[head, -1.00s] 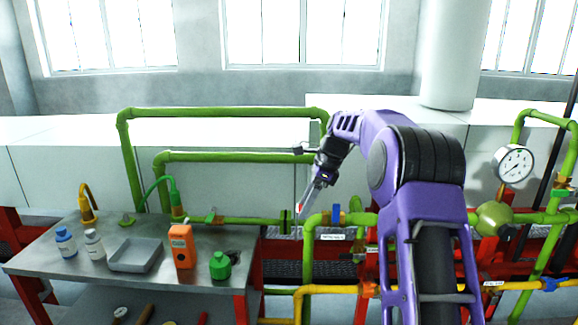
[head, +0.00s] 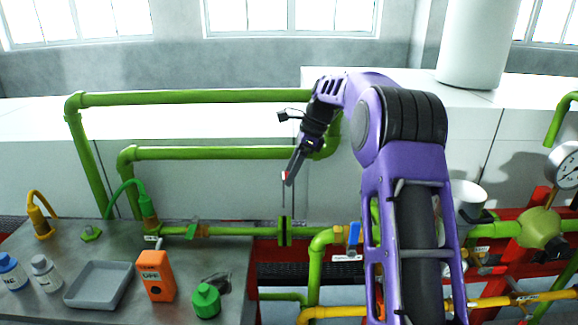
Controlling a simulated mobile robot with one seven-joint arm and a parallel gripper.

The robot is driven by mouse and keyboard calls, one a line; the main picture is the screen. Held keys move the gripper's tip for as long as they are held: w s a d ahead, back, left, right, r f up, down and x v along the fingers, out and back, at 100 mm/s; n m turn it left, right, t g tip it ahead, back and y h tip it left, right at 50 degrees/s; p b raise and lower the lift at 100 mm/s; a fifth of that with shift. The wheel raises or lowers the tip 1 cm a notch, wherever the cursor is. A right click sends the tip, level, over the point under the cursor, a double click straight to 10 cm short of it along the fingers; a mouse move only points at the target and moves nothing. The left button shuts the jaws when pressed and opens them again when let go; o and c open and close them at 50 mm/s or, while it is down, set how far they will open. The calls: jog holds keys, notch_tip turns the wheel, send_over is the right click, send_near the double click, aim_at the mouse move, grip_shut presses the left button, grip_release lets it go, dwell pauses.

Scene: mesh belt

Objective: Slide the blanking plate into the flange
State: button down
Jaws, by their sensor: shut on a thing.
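The flange (head: 290,233) is a pair of green discs on the horizontal green pipe, with a dark gap between them. My gripper (head: 288,177) is above the flange, pointing down and slightly left. It is shut on the blanking plate (head: 284,194), which shows edge-on as a thin, dark, nearly upright strip. The plate's lower end is just above the flange or at its top; I cannot tell if it touches or lines up in depth.
A blue-handled valve (head: 354,236) is right of the flange. Green pipes run behind my gripper; a yellow pipe (head: 340,311) runs below.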

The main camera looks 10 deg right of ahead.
jog(key=shift+s+r, duration=0.15)
notch_tip(320, 180, down, 6)
jog(key=shift+d+r+b, duration=0.1)
jog(key=shift+b, duration=1)
jog(key=shift+r+p, duration=0.1)
jog(key=shift+p, duration=1.05)
dwell(1.1)
notch_tip(320, 180, down, 7)
jog(key=b, duration=0.2)
dwell(2.6)
jog(key=shift+c, duration=0.8)
grip_release()
jog(key=shift+r, duration=0.1)
